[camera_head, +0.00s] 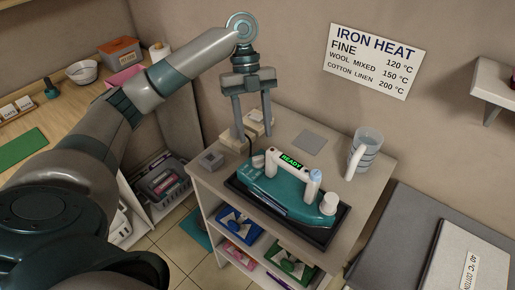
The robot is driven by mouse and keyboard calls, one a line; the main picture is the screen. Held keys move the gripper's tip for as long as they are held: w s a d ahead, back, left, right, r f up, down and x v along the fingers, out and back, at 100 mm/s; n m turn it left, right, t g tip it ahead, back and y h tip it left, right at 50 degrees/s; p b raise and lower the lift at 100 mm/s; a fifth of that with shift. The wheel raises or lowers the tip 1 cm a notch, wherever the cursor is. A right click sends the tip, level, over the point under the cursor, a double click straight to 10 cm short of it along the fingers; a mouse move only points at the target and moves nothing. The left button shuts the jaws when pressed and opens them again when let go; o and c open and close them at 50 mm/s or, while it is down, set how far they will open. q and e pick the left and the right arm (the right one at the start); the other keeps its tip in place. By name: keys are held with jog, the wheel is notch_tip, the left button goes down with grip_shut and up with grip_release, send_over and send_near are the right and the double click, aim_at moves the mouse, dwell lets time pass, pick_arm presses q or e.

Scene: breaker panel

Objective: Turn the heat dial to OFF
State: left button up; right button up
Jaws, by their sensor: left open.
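A teal iron (285,196) with a white handle lies flat on a dark rest pad (262,208) on the small table. A green READY display (291,161) is lit at its handle. A white round knob (329,203) stands at the iron's right end, and a smaller pale knob (257,161) shows at its left end. I cannot tell which one is the heat dial, and no setting marks are readable. My left gripper (254,129) points down, open and empty, above the back left of the iron and apart from it. My right gripper is out of view.
A clear measuring cup (367,155) stands on the table behind the iron. A wall sign (373,60) lists iron heats. A grey board (425,235) is at right.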

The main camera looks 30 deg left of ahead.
aim_at(258, 157)
pick_arm(q)
jog(key=p+x, duration=0.1)
jog(key=x, duration=0.4)
jog(key=shift+s, duration=0.1)
jog(key=shift+s+d+f, duration=0.1)
jog(key=shift+d+f, duration=0.15)
jog(key=shift+f, duration=0.45)
jog(key=c, duration=1.1)
jog(key=shift+o, duration=0.2)
jog(key=shift+r+p, duration=0.1)
jog(key=shift+p, duration=0.2)
